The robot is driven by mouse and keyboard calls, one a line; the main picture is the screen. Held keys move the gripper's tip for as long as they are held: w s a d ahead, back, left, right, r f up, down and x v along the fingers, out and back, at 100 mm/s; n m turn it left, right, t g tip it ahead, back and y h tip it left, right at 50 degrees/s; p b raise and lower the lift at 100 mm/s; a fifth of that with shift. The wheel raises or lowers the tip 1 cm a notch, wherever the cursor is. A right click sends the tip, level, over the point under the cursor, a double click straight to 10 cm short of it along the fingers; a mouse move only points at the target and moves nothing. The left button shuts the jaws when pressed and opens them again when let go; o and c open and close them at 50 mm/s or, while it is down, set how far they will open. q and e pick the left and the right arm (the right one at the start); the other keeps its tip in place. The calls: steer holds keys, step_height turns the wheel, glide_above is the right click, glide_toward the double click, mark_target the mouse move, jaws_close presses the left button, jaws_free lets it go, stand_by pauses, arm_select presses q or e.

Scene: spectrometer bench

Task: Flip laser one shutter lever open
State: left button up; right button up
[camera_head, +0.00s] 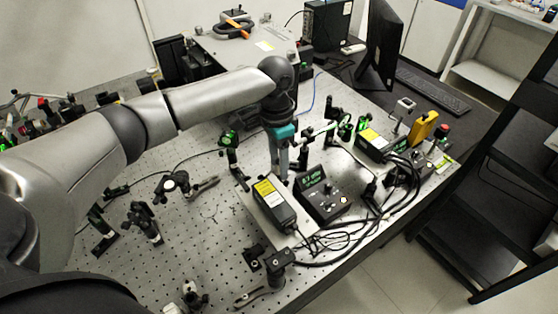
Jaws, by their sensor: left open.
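Two black laser boxes with yellow labels stand on the perforated optical table (205,255). The nearer one (283,212) is at the middle front, the farther one (385,148) to the right; I cannot tell which is laser one. No shutter lever can be made out at this size. My left gripper (282,170), with a teal body, points down just behind the nearer laser box. It is open, and nothing shows between its fingers. Whether it touches anything is unclear. My right gripper is not in view.
A black controller with a green display (322,203) stands right of the nearer laser. Optic posts (231,150) and black cables (375,222) crowd around. A monitor (380,45) and keyboard (432,90) are at the back right.

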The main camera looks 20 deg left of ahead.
arm_select(q)
steer(key=shift+c, duration=0.4)
jaws_close()
